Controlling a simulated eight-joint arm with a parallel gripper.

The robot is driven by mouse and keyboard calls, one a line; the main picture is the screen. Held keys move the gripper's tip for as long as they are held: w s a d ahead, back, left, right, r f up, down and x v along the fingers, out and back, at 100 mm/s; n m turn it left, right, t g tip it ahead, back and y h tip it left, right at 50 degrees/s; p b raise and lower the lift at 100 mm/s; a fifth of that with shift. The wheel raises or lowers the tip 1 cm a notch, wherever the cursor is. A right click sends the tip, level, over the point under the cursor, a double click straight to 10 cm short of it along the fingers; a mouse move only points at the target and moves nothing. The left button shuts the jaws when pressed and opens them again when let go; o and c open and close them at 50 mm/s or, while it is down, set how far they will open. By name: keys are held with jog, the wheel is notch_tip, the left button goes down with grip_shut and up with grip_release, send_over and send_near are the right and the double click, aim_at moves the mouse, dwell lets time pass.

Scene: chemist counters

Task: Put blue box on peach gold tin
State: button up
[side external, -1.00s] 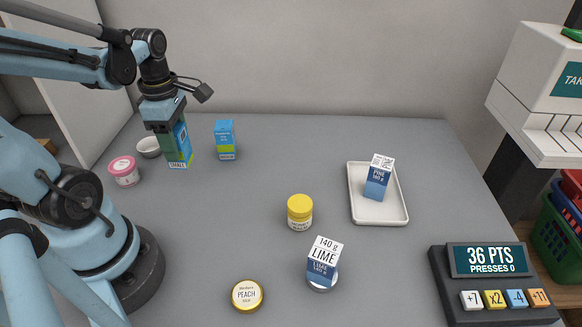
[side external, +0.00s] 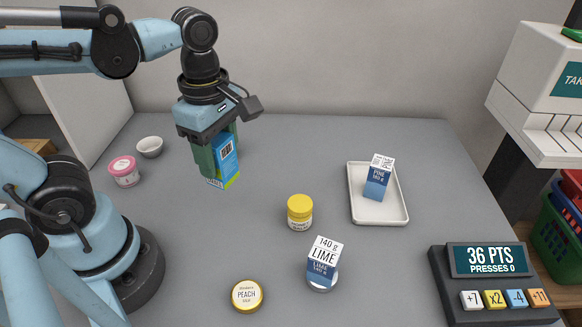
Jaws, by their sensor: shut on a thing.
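My gripper (side external: 216,158) is shut on a blue box (side external: 226,160) with a green lower edge and a white label, and holds it tilted in the air at the left back of the counter. The peach gold tin (side external: 247,296) is a low round tin with a cream lid reading PEACH. It stands at the front, below and slightly right of the gripper in the picture, well apart from the held box. Its lid is bare.
A yellow-lidded jar (side external: 300,212) stands mid-counter. A LIME box (side external: 323,261) sits on a round tin (side external: 322,286) right of the peach tin. A PINE box (side external: 377,177) is on a white tray (side external: 401,203). A pink-lidded jar (side external: 124,171) and white bowl (side external: 149,147) stand left.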

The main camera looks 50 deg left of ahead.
jog(key=s+d+m, duration=0.2)
jog(key=d+m, duration=0.4)
jog(key=d, duration=0.3)
jog(key=m, duration=0.7)
send_over(246, 294)
jog(key=shift+f, duration=4.25)
jog(key=o, duration=1)
jog(key=shift+f, duration=0.15)
jog(key=shift+o, duration=0.2)
